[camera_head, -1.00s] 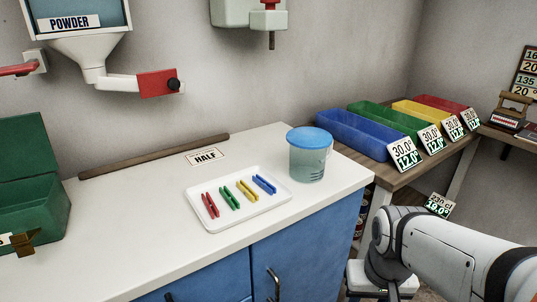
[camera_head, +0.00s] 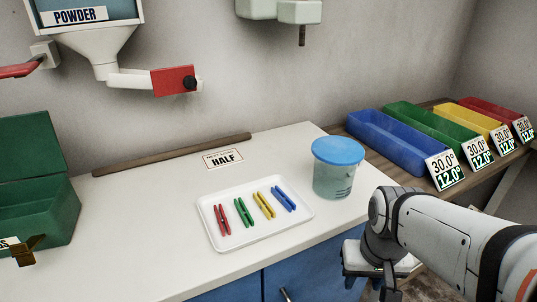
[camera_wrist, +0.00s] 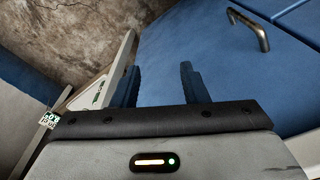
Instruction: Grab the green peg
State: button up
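The green peg (camera_head: 243,211) lies on a white tray (camera_head: 290,228) on the white counter. It sits between the red peg (camera_head: 222,219) on its left and the yellow peg (camera_head: 264,205) on its right. The blue peg (camera_head: 284,199) is farthest right. My gripper is hidden or out of frame in the head view, where my arm shows at the lower right. In the wrist view my gripper (camera_wrist: 157,85) has its two dark fingers apart with nothing between them. It faces the blue cabinet front (camera_wrist: 220,60), and no peg shows there.
A clear tub with a blue lid (camera_head: 338,152) stands right of the tray. A green box (camera_head: 40,215) is at the left, and a wooden rod (camera_head: 170,155) lies along the back. Coloured bins (camera_head: 390,140) fill the right table. A red-handled spout (camera_head: 172,81) hangs above the counter.

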jog(key=w+a+r+n+p, duration=0.1)
jog(key=a+r+p, duration=0.1)
jog(key=r+p, duration=1.25)
jog(key=w+a+r+p, duration=0.2)
jog(key=r+p, duration=1.1)
jog(key=r, duration=0.3)
jog(key=n+g, duration=0.1)
jog(key=n, duration=0.4)
send_over(245, 210)
notch_tip(245, 210, down, 13)
jog(key=shift+d+f+p, duration=0.15)
jog(key=shift+p, duration=0.2)
jog(key=shift+a+f+p, duration=0.15)
jog(key=shift+f+p, duration=0.1)
jog(key=shift+f, duration=1.15)
jog(key=shift+a+f+p, duration=0.1)
jog(key=shift+f+p, duration=0.1)
jog(key=shift+f, duration=1.2)
jog(key=shift+c, duration=0.6)
grip_shut()
